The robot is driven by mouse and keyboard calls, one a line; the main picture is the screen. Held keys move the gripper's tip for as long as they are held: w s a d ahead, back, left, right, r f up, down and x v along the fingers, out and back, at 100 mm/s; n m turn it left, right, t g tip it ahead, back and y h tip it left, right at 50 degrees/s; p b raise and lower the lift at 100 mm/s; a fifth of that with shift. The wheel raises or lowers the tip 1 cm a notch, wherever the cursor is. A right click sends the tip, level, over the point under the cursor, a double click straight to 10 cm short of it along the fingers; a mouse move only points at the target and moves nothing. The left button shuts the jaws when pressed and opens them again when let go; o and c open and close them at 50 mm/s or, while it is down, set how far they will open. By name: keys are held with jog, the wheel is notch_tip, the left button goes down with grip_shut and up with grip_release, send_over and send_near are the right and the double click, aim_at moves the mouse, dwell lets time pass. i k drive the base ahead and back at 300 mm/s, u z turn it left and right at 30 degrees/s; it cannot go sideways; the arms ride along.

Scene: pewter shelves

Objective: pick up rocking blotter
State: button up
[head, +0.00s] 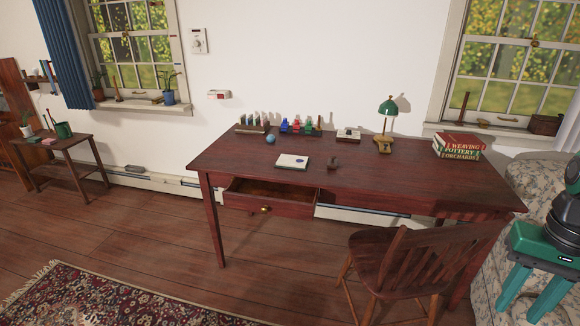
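A small dark brown object with a rounded top, which looks like the rocking blotter (333,163), sits on the dark red wooden desk (410,180). It is near the desk's front middle, just right of a white booklet or pad (293,161). It is small in view, so its details are unclear. My gripper (521,312), with green fingers, is at the lower right by the patterned sofa. Its two fingers are apart with nothing between them. It is well away from the blotter, to the right and nearer the camera.
A wooden chair (420,262) stands at the desk's front right. A desk drawer (270,205) is pulled open. Books (459,146), a green lamp (388,108), ink bottles (296,126) and a blue ball (270,139) stand on the desk. Floor is open front left, partly under a rug (110,300).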

aim_at(332, 162)
jog(key=k, duration=0.4)
jog(key=u, duration=0.8)
jog(key=i, duration=1.2)
jog(key=z, duration=0.3)
jog(key=i, duration=0.95)
jog(key=z, duration=0.6)
